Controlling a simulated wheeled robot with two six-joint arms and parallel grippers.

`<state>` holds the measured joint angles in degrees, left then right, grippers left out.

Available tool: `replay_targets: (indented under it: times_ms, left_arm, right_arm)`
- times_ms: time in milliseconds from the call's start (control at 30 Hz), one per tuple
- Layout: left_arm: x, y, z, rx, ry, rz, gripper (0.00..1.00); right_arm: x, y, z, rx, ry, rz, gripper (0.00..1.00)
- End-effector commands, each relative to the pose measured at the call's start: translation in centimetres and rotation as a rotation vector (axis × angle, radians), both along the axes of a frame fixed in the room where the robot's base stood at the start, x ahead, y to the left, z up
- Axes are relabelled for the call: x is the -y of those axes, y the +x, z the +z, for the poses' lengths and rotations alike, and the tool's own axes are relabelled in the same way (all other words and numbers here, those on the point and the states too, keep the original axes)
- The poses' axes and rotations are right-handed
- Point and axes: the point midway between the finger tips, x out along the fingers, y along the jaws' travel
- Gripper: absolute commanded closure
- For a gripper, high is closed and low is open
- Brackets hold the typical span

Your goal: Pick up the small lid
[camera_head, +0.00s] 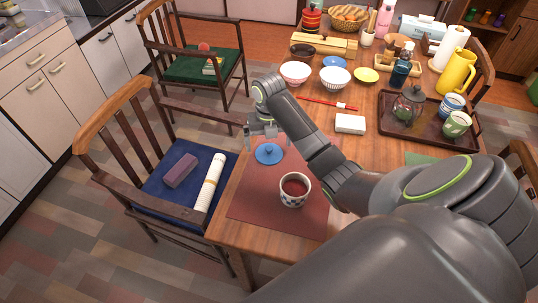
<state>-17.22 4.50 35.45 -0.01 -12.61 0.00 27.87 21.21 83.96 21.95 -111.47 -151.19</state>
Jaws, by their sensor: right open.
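The small lid (268,154) is blue and round with a knob on top. It lies on the reddish-brown placemat (250,205) near the table's left edge. My right gripper (264,141) is open and points down just behind and above the lid. I cannot tell whether its fingers touch the lid. A patterned cup (294,190) with dark red liquid stands on the same mat, in front and to the right of the lid. My left gripper is not in view.
A white box (350,124), red chopsticks (327,103) and striped bowls (335,80) stand farther back. A dark tray (400,135) with a glass teapot (408,104) is at the right. A chair (178,185) with a blue cushion stands left of the table edge.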

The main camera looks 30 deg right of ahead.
Motion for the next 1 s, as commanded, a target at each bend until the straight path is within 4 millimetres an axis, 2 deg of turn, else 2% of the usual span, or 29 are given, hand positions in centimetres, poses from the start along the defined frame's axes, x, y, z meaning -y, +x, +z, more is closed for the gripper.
replay_targets:
  times_ms: [133, 400, 767, 1000]
  left_arm:
    - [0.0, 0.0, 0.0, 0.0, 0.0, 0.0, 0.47]
    - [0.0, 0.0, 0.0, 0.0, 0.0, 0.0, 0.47]
    - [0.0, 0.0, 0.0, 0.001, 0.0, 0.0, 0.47]
    - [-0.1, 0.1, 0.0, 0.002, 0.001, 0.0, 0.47]
  right_arm:
    - [-0.1, 0.0, -1.6, 0.001, 0.001, 0.002, 0.0]
    - [-0.1, 0.0, -1.9, 0.002, 0.0, 0.002, 0.0]
    - [-0.1, 0.0, -1.8, 0.002, 0.0, 0.002, 0.46]
    - [-0.1, 0.0, -1.7, 0.003, 0.0, 0.002, 0.46]
